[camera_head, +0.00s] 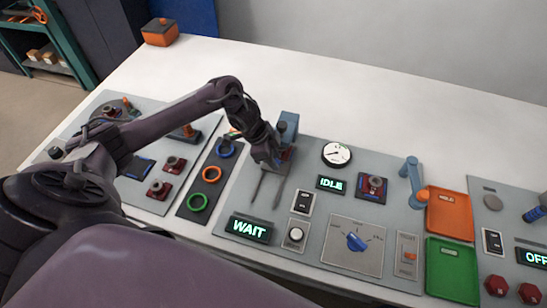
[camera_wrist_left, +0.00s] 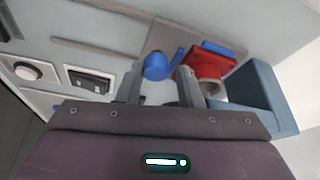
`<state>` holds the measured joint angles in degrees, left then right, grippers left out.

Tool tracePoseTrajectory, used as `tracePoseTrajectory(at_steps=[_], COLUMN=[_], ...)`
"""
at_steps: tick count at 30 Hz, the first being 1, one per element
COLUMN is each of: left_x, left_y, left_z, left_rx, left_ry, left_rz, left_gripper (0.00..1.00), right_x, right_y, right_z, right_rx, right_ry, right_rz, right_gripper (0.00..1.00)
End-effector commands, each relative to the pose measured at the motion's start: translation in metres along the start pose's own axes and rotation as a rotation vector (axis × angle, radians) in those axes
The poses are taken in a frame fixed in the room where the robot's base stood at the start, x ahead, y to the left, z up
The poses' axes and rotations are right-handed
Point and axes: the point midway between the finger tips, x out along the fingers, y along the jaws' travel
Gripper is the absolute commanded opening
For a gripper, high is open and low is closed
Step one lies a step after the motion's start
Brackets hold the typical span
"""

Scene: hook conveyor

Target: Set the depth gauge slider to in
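My left gripper (camera_head: 272,160) is over the grey panel, just in front of a blue upright block (camera_head: 288,122). In the left wrist view its two fingers (camera_wrist_left: 158,84) are apart. A blue round knob (camera_wrist_left: 156,66) shows between and just beyond the fingertips; I cannot tell whether they touch it. A red part with a grey round opening (camera_wrist_left: 208,75) is beside the right finger, against the blue block (camera_wrist_left: 262,95). Two dark slots (camera_head: 266,190) run forward from under the gripper. No readable label marks the depth gauge slider, and the gripper hides part of this fixture. My right gripper is not in view.
A round dial (camera_head: 336,154) and an IDLE display (camera_head: 331,184) are to the right. A WAIT display (camera_head: 249,229) and a blue rotary knob (camera_head: 356,241) are nearer. An orange tray (camera_head: 450,214) and a green tray (camera_head: 452,270) are farther right. The table behind is mostly clear.

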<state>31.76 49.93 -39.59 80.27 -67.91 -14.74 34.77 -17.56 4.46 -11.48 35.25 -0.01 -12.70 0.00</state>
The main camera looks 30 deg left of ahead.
Motion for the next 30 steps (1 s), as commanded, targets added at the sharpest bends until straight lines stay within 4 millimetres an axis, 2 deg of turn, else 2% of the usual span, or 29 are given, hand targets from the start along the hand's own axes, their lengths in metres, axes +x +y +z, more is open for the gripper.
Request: tracePoseTrajectory(at_steps=[3, 6, 15, 18, 30], left_x=[-0.002, -0.011, -0.061, -0.072, -0.079], left_y=[-0.001, -0.002, -0.001, -0.001, 0.001], left_z=[0.0, 0.0, 0.0, 0.0, 0.0], left_rx=[0.0, 0.001, 0.002, 0.001, 0.0], left_ry=[0.001, 0.001, 0.001, 0.001, 0.001], left_rz=[-0.003, -0.005, -0.005, -0.004, -0.001], left_gripper=[0.34, 0.34, 0.34, 0.34, 0.34], right_x=[0.0, 0.002, 0.011, 0.013, 0.013], right_y=[-0.004, -0.004, 0.0, 0.002, 0.005], right_z=[-0.013, -0.016, -0.011, -0.008, -0.005], right_rx=[0.001, 0.0, -0.001, -0.002, 0.0], right_ry=[0.02, 0.025, 0.019, 0.014, 0.01], right_rz=[-0.005, -0.005, 0.001, 0.003, 0.006], right_gripper=[0.36, 0.36, 0.36, 0.36, 0.36])
